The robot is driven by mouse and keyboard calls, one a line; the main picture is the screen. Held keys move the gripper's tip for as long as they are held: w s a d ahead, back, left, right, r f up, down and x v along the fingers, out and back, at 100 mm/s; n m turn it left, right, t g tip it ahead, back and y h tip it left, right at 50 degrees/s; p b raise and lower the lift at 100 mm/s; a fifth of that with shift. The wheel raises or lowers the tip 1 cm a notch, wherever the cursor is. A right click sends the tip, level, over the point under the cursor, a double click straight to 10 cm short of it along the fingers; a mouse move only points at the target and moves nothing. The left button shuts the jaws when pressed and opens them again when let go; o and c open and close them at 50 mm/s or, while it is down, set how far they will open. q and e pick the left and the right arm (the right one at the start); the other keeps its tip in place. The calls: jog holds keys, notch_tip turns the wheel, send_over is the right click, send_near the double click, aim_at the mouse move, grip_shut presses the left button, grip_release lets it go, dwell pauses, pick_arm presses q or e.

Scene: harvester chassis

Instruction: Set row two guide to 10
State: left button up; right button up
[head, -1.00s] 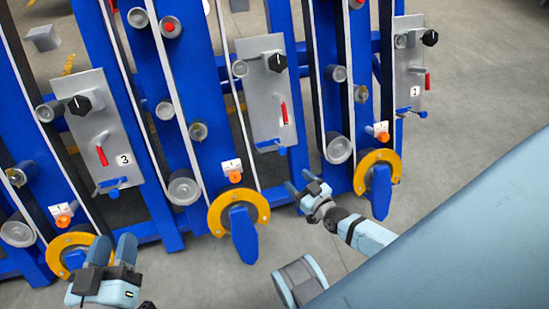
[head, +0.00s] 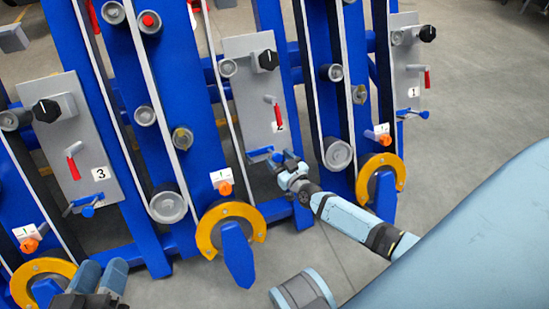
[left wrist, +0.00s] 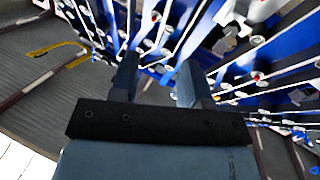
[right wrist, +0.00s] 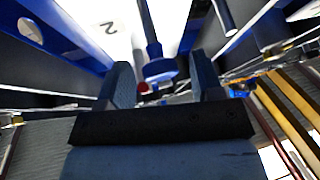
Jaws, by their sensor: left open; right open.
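The row two panel (head: 245,95) is the grey plate marked 2 in the middle of the head view. It has a black knob (head: 268,60), a red lever (head: 277,112) and a blue handle (head: 262,153) at its lower edge. My right gripper (head: 286,163) is open just beside this handle. In the right wrist view a blue rod with a round end (right wrist: 160,69) lies ahead between the fingertips; contact cannot be told. An orange knob (head: 225,188) with a small white tag sits below, left of the panel. My left gripper (head: 104,272) is open and empty at lower left.
Panel three (head: 68,140) stands left and panel one (head: 407,75) right, with similar controls. Yellow half-rings with blue pointed parts (head: 237,255) stick out low at the front. Open grey floor (head: 480,90) lies to the right.

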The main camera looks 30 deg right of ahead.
pick_arm(q)
jog(key=shift+w+a+m+b, duration=0.15)
jog(key=shift+w+m+b, duration=0.15)
pick_arm(e)
jog(key=shift+w, duration=1.45)
jog(key=shift+c, duration=0.3)
